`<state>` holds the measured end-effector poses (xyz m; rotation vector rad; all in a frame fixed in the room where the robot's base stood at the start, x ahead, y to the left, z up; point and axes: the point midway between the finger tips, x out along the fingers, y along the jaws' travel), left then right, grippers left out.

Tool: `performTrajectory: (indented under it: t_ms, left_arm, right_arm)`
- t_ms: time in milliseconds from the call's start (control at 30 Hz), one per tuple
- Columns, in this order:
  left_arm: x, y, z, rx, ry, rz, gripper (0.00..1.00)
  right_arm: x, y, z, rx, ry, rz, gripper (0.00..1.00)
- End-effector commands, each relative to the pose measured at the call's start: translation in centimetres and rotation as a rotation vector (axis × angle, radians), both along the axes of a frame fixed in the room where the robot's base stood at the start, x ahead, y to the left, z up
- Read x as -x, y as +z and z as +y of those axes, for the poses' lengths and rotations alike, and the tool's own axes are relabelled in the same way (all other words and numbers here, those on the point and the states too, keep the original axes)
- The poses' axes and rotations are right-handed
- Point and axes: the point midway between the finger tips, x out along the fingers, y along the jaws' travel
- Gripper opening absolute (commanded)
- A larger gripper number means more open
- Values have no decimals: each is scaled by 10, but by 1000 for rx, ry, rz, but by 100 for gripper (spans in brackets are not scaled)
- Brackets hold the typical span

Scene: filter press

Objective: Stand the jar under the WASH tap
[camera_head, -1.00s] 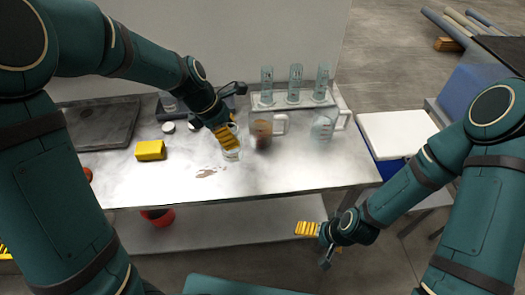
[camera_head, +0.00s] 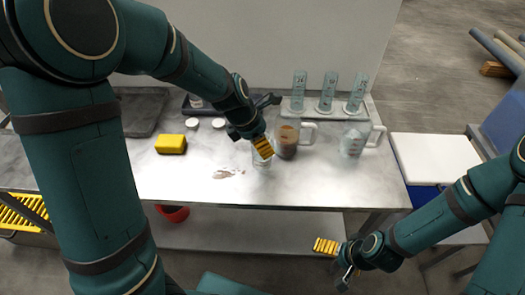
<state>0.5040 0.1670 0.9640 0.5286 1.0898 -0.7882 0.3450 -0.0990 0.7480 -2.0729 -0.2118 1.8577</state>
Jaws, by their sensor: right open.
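A small clear glass jar (camera_head: 261,160) stands on the bench top, left of a jug with brown liquid. My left gripper (camera_head: 263,148) comes down over the jar from above, with its yellow finger pads at the rim. The pads cover part of the jar, and I cannot tell whether they grip it. My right gripper (camera_head: 332,262) is open and empty, in front of the bench's front edge and below its top. I see no tap marked WASH that I can read.
A clear jug with brown liquid (camera_head: 288,148) stands close right of the jar, and an emptier jug (camera_head: 353,143) further right. Three clear cylinders (camera_head: 327,92) stand behind. The front bench top is mostly clear.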

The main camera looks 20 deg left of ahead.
Motion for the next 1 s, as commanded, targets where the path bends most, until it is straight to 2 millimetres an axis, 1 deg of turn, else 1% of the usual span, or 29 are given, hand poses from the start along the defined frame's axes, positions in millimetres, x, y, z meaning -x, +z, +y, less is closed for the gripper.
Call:
performTrajectory:
  t_ms: [33,100,167,400,567,600,633,667,1000]
  left_arm:
    - [1,-11,1,0,1,3,23]
    - [1,-22,1,-1,1,4,23]
    - [1,-27,0,0,0,3,23]
    - [0,-25,0,0,0,1,23]
    - [1,-30,0,0,-1,3,23]
    - [0,-29,0,0,-1,2,74]
    - [1,-29,0,0,-1,2,85]
    - [1,-29,0,0,-1,2,88]
    - [0,-26,0,0,-1,1,88]
  right_arm:
    - [-1,-6,0,0,-1,-2,100]
    - [-2,-12,0,1,-2,-5,100]
    - [-2,-14,0,1,-1,-6,100]
    - [-3,-12,0,1,-2,-7,100]
    - [-3,-14,0,1,-2,-7,100]
    - [-3,-13,0,1,-2,-7,100]
    - [-3,-13,0,1,-2,-7,100]
    - [-3,-13,0,1,-2,-7,100]
    - [-3,-12,0,1,-2,-7,100]
